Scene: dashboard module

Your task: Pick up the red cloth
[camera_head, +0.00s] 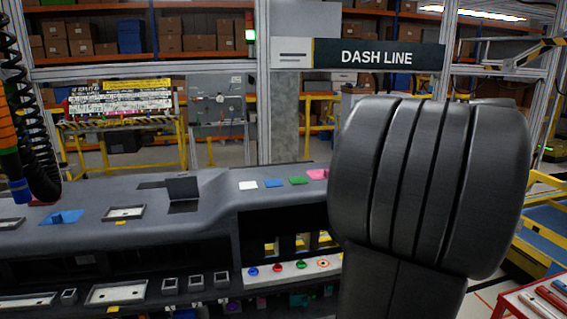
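A row of small flat pieces, which look like folded cloths, lies on top of the grey dashboard module (210,214): a white one (248,185), a blue one (273,183), a green one (298,180) and a pink one (317,174) at the right end. The pink one is the nearest to red; no plainly red cloth shows. Its right side meets the edge of my large dark arm link (430,190), which hides what lies behind it. My gripper is not in view.
A panel with coloured buttons (292,270) is below the cloths. A blue piece (62,217) lies at left, near a hanging coiled hose (38,110). A red tray with tools (535,300) stands at lower right. Metal frame posts (262,90) rise behind the module.

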